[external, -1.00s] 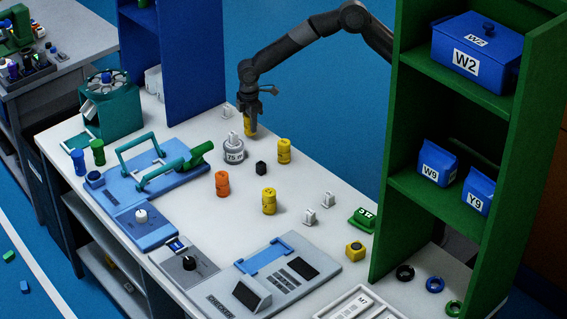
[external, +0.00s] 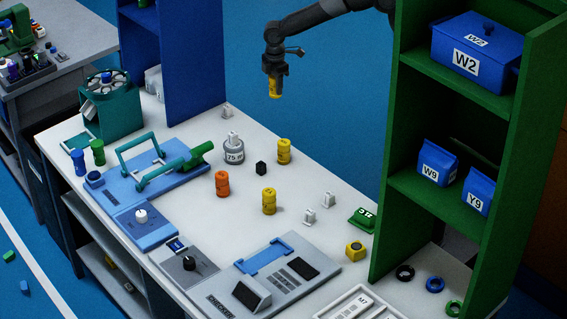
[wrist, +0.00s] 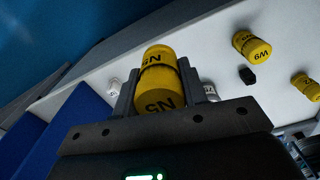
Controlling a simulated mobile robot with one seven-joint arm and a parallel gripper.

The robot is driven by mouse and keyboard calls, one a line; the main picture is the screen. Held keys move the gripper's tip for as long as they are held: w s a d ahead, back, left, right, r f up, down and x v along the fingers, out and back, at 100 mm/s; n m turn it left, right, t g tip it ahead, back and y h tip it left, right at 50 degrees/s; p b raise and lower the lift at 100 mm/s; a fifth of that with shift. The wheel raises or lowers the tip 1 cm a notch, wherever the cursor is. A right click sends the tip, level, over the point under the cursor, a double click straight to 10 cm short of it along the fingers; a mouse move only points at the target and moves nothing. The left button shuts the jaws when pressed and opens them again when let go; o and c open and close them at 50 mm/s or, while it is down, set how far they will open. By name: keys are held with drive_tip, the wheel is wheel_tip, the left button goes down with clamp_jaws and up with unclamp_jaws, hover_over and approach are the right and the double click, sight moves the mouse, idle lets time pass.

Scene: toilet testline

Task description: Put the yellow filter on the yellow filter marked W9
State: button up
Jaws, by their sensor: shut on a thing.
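My gripper (external: 274,82) is shut on a yellow filter (external: 274,90) and holds it up in the air beyond the table's back edge.
An orange filter (external: 222,184), a small black block (external: 262,168) and a grey 75 weight (external: 233,152) stand near the yellow filters. The green shelf (external: 440,200) rises at the right. A blue fixture with green handles (external: 150,170) lies at the left.

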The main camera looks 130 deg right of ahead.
drive_tip(key=a+r, duration=0.5)
drive_tip(key=a, duration=0.4)
hover_over(284, 142)
wheel_tip(284, 142, down, 7)
drive_tip(key=shift+s+d+r, duration=0.1)
drive_tip(key=shift+s+d, duration=0.05)
drive_tip(key=shift+f, duration=0.2)
drive_tip(key=shift+w+f, duration=0.2)
drive_tip(key=shift+f, duration=1.8)
drive_tip(key=shift+f, duration=0.1)
drive_tip(key=o, duration=1)
